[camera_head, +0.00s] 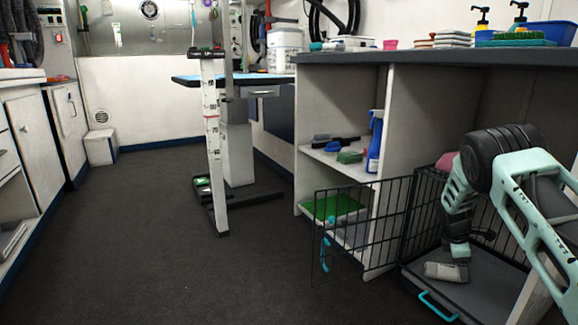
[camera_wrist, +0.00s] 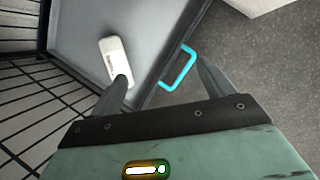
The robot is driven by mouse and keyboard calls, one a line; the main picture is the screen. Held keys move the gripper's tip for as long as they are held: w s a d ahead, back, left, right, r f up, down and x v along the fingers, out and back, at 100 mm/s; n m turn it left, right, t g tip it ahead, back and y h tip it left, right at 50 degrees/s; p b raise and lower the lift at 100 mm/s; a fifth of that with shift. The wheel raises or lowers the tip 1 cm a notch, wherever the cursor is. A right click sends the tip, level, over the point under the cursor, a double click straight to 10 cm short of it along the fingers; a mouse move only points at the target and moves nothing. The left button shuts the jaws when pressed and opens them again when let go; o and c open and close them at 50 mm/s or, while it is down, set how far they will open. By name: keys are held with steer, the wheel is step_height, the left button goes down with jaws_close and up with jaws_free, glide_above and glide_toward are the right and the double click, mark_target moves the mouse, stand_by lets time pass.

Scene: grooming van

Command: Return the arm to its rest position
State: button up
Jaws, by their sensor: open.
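My mint-green arm reaches in from the right in the head view. It bends down into a wire crate (camera_head: 408,225), and my gripper (camera_head: 458,252) is low over the crate's grey tray (camera_head: 490,290). In the wrist view my gripper (camera_wrist: 165,82) has its two dark fingers spread, with nothing between them. A small white item with a dark mark (camera_wrist: 114,60) lies on the tray (camera_wrist: 75,25), close to the left fingertip. It also shows in the head view (camera_head: 445,271), just below the gripper. I cannot tell whether a finger touches it.
The crate's wire door (camera_head: 345,232) stands open toward the left, with a blue latch. A blue handle (camera_head: 437,306) is at the tray's front edge. Shelves (camera_head: 345,160) under the counter (camera_head: 430,58) hold a blue spray bottle (camera_head: 375,140) and brushes. The dark floor (camera_head: 150,240) at left is clear.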

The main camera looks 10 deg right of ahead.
steer(key=s+a+r+m+y+p, duration=0.1)
steer(key=s+a+r+y+p, duration=0.2)
steer(key=a+r, duration=0.65)
steer(key=s+a+r+m+p, duration=0.15)
steer(key=s+a+r, duration=0.4)
steer(key=a, duration=0.75)
steer(key=s+a+r+m+y+p, duration=0.15)
steer(key=a+r+p, duration=0.25)
steer(key=a+r, duration=0.65)
steer(key=s+a+r+p, duration=0.3)
steer(key=s+a+r, duration=0.4)
steer(key=s+a, duration=0.45)
steer(key=s+r+m+p, duration=0.1)
steer(key=s+r+p, duration=0.15)
steer(key=s, duration=0.65)
steer(key=s+r+p, duration=0.1)
steer(key=s+r, duration=0.2)
steer(key=s, duration=0.6)
step_height(320, 180, up, 38)
steer(key=p, duration=3.8)
steer(key=shift+s+a, duration=0.2)
steer(key=shift+s, duration=0.2)
steer(key=shift+f+y, duration=0.15)
steer(key=shift+y, duration=0.1)
